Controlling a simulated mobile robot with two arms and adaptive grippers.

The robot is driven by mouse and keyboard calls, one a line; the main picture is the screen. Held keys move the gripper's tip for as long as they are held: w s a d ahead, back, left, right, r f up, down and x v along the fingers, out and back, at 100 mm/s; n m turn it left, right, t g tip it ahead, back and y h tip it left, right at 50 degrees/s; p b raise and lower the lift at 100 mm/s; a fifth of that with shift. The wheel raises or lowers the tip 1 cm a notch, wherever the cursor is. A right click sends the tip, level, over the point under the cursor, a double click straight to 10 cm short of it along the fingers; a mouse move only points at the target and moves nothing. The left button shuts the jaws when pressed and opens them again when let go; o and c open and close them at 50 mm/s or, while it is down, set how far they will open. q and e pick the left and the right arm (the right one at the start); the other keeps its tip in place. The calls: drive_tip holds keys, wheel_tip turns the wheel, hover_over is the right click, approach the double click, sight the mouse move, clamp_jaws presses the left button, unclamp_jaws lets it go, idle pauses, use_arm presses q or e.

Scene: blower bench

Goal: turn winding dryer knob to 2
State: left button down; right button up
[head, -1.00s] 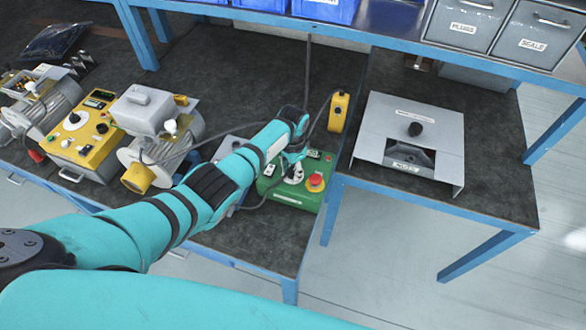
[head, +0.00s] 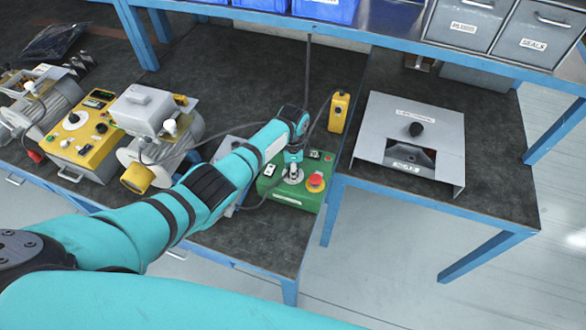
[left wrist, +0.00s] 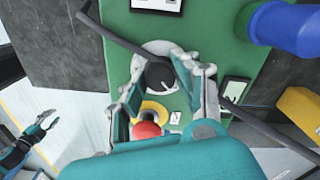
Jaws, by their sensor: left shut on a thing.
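The green control box (head: 290,200) sits at the right front of the dark bench. Its black knob (left wrist: 160,76), on a pale round dial plate (left wrist: 160,47), shows in the left wrist view. My left gripper (head: 292,170) reaches down over this dial, and its fingers (left wrist: 158,70) are shut on the knob from both sides. A white pointer mark shows on the knob, but the dial numbers are not readable. In the head view the gripper mostly hides the knob. My right gripper (left wrist: 46,120) appears small at the left wrist view's lower left, fingers apart and empty, away from the box.
A red stop button (head: 316,182) on a yellow base is close to the knob. A dark cable (left wrist: 115,40) crosses beside the fingers. A yellow pendant (head: 338,112) stands behind the box. A yellow control box (head: 85,135) and motors are at left, a grey panel (head: 437,125) at right.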

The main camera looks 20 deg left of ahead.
use_arm(q)
drive_tip(key=shift+w+r, duration=0.1)
drive_tip(key=c, duration=1)
unclamp_jaws()
drive_tip(key=shift+o, duration=0.2)
wheel_tip(320, 180, up, 12)
